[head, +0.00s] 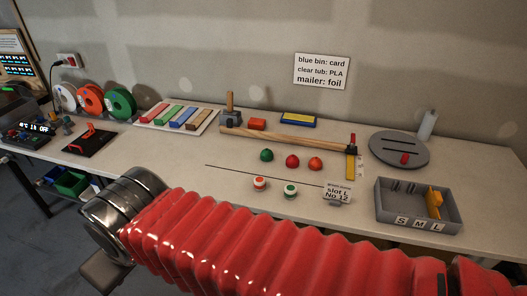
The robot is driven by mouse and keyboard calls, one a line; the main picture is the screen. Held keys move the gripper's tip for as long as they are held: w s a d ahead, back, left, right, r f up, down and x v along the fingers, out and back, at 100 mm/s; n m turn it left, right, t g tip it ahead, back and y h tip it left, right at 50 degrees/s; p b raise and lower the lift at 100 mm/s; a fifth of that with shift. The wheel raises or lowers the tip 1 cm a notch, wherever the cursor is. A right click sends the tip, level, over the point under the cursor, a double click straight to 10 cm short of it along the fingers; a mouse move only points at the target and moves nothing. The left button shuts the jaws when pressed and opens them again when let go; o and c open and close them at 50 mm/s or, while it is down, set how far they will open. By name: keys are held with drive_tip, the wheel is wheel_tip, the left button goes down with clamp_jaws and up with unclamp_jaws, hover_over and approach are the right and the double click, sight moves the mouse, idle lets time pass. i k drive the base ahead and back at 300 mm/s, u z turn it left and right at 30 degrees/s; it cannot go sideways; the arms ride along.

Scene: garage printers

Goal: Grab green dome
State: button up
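The green dome (267,155) sits on the pale workbench (190,165), left of a red dome (292,161) and an orange-red dome (315,164) in a row. It stands clear of both, with nothing on top of it. In front of the row are a white piece with an orange top (259,183) and a white piece with a green top (290,190). My red ribbed arm crosses the foreground, ending at a metal joint on the left. I cannot make out my gripper or its fingers.
A long wooden bar (275,138) lies behind the domes. A grey S-M-L tray (400,221), a slot sign (338,193) and a grey round plate (399,147) are to the right. Spools (121,103) and a colour-strip board (177,117) stand left. The bench around the green dome is clear.

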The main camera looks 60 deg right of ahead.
sight(266, 156)
drive_tip(key=z, duration=0.35)
drive_tip(key=i, duration=0.6)
drive_tip(key=z, duration=0.9)
drive_tip(key=i, duration=0.65)
drive_tip(key=z, duration=0.35)
